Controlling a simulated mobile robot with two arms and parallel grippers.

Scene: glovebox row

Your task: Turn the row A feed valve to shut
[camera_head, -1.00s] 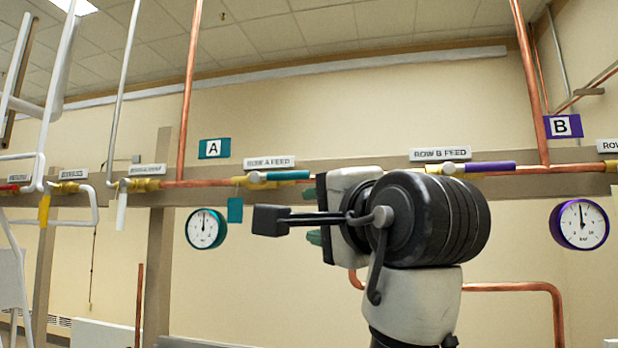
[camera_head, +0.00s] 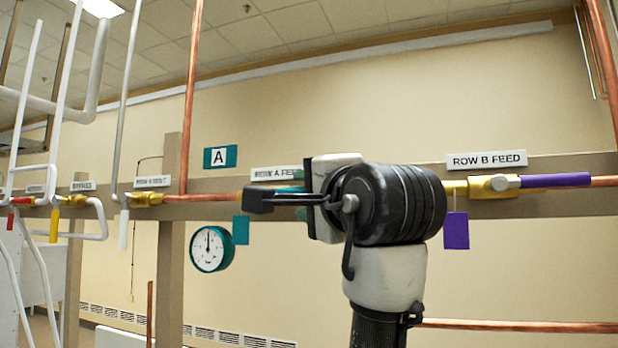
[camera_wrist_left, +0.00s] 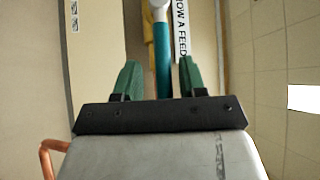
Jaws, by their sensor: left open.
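The row A feed valve has a teal lever handle (camera_wrist_left: 163,68) on a brass body (camera_wrist_left: 148,32). In the left wrist view the handle points down between my two green fingers and lies along the pipe. My left gripper (camera_wrist_left: 158,80) is open, with a finger on each side of the handle and gaps visible. In the head view my left gripper (camera_head: 297,193) and its wrist cover most of this valve. The ROW A FEED label (camera_head: 275,174) is partly hidden behind it. My right gripper is not in view.
The row B feed valve (camera_head: 492,186), with a purple handle (camera_head: 555,180) along the pipe, is to the right. A teal gauge (camera_head: 211,249) and teal tag (camera_head: 241,230) hang below row A's pipe. A copper riser (camera_head: 190,90) and white pipes stand left.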

